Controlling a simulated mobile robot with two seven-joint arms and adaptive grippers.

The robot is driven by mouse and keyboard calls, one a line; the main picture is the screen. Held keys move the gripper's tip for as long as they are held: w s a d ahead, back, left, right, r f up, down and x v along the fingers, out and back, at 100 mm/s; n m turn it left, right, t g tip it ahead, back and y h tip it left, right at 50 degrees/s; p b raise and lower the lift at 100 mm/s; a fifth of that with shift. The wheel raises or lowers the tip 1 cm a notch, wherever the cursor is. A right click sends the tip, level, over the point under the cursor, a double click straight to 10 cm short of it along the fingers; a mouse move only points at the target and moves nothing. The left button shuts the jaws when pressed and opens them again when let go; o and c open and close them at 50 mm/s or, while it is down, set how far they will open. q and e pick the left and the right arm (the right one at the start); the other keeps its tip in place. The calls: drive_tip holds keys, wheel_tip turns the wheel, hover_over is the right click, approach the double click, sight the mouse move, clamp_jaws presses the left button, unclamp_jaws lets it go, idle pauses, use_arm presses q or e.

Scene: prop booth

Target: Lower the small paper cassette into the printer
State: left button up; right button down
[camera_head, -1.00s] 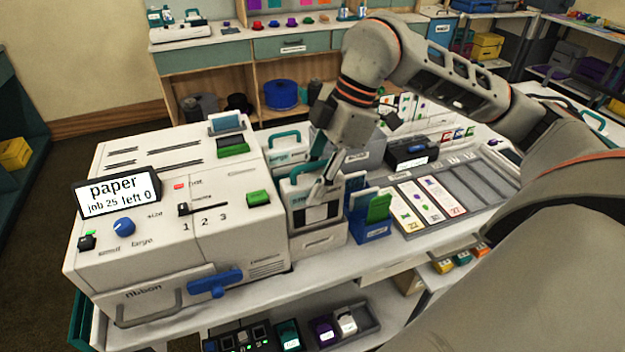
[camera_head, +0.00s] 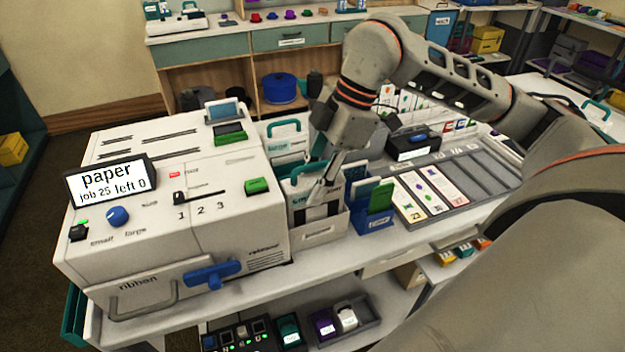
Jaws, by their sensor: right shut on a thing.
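The small paper cassette (camera_head: 300,197), white with a teal handle (camera_head: 305,172), is at the right side of the white printer (camera_head: 175,225). My right gripper (camera_head: 322,192) reaches down from above and is shut on the cassette. The cassette's lower part is hidden behind the front wall of a white open holder (camera_head: 318,233) beside the printer, so it sits at least partly inside. Whether it touches the bottom is hidden. The printer's screen (camera_head: 110,183) reads "paper, job 25, left 0". My left gripper is not in view.
Another cassette with a teal handle (camera_head: 284,146) stands just behind. A blue holder (camera_head: 372,220) with a green card (camera_head: 381,197) stands close on the right. A grey rack of cards (camera_head: 440,195) lies further right. A blue lever (camera_head: 212,275) sticks out of the printer's front.

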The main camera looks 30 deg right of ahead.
drive_tip(key=shift+f+b, duration=0.4)
drive_tip(key=shift+f, duration=0.3)
drive_tip(key=shift+f, duration=0.4)
drive_tip(key=shift+f+b, duration=0.35)
drive_tip(key=shift+b, duration=0.1)
drive_tip(key=c, duration=1.5)
unclamp_jaws()
drive_tip(key=shift+f, duration=0.1)
